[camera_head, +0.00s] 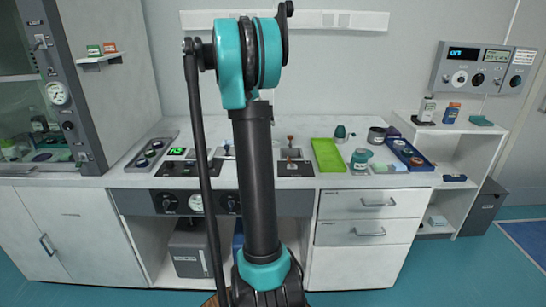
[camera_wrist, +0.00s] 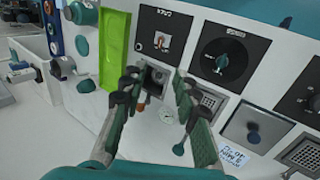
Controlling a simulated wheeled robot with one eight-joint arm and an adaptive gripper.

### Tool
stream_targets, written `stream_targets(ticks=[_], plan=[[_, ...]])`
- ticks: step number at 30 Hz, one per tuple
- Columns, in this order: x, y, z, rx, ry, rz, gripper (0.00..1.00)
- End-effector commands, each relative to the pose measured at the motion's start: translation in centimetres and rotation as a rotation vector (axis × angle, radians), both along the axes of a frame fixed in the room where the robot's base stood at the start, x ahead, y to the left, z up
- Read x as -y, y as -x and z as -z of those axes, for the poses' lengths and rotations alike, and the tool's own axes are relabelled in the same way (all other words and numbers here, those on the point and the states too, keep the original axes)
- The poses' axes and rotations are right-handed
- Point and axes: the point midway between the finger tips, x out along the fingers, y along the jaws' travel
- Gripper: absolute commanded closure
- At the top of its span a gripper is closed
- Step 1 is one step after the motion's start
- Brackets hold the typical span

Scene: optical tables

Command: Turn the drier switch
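I cannot tell for sure which control is the drier switch, as the labels are too small or turned to read. In the wrist view, a black panel (camera_wrist: 150,27) beside the green tray bears a small reddish-topped switch (camera_wrist: 162,41). A square metal fitting (camera_wrist: 154,78) shows between the fingertips. In the head view, my arm hides part of the bench and the gripper is not visible.
The green tray (camera_head: 327,155) lies right of the bench panels, with jars and a blue tray (camera_head: 410,155) beyond. A small lever with a round end (camera_wrist: 179,149) stands near the right finger. A control box (camera_head: 485,69) reading OFF hangs on the wall.

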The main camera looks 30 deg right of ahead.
Motion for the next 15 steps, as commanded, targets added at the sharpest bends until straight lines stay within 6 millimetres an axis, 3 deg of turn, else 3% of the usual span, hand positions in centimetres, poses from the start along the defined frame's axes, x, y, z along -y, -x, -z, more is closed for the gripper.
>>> stream_targets(ticks=[15], plan=[[3.8, 2.5, 8.0, 0.001, -0.001, 0.0, 0.7]])
